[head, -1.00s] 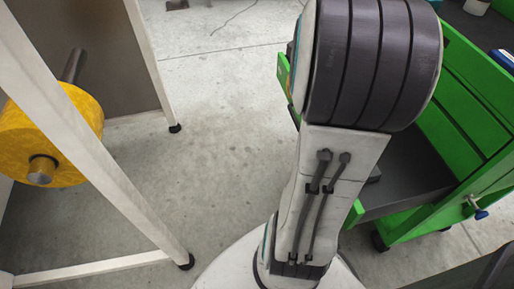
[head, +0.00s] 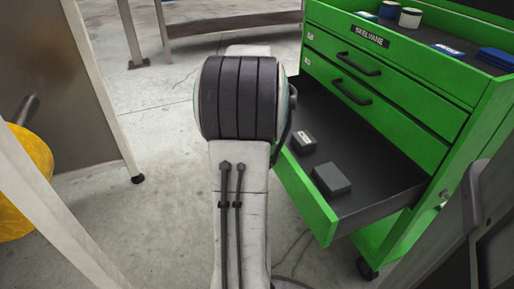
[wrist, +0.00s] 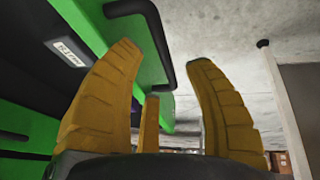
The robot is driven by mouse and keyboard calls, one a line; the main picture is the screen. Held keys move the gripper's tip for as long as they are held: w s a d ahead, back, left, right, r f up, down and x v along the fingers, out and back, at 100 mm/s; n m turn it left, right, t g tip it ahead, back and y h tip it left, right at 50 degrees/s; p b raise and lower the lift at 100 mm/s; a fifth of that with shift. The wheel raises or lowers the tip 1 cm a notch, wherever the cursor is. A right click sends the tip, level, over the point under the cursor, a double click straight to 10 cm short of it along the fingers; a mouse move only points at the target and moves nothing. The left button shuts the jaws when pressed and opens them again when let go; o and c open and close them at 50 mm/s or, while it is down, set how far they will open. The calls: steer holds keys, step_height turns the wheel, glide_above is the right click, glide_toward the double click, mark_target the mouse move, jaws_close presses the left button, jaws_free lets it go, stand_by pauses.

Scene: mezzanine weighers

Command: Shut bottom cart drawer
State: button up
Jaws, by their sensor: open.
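The green cart (head: 432,125) stands at the right in the head view. Its bottom drawer (head: 305,198) is pulled out, with its green front standing well away from the cart body. The two drawers above it, with black handles, look shut. In the wrist view, my gripper (wrist: 163,58) has its yellow fingers spread apart with nothing between them. A green panel with a black handle (wrist: 158,40) lies just beyond the fingers; I cannot tell if they touch. In the head view my arm hides my gripper and part of the drawer front.
Two small dark boxes (head: 331,179) (head: 303,142) lie in the open drawer. Cups (head: 410,17) and blue items stand on the cart top. A white-legged frame with a yellow roll (head: 22,180) is at the left. Bare concrete floor (head: 170,215) lies between.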

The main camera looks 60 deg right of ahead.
steer(key=shift+b+x, duration=1.1)
steer(key=shift+x, duration=0.95)
steer(key=shift+o, duration=0.2)
jaws_close()
steer(key=shift+f, duration=0.1)
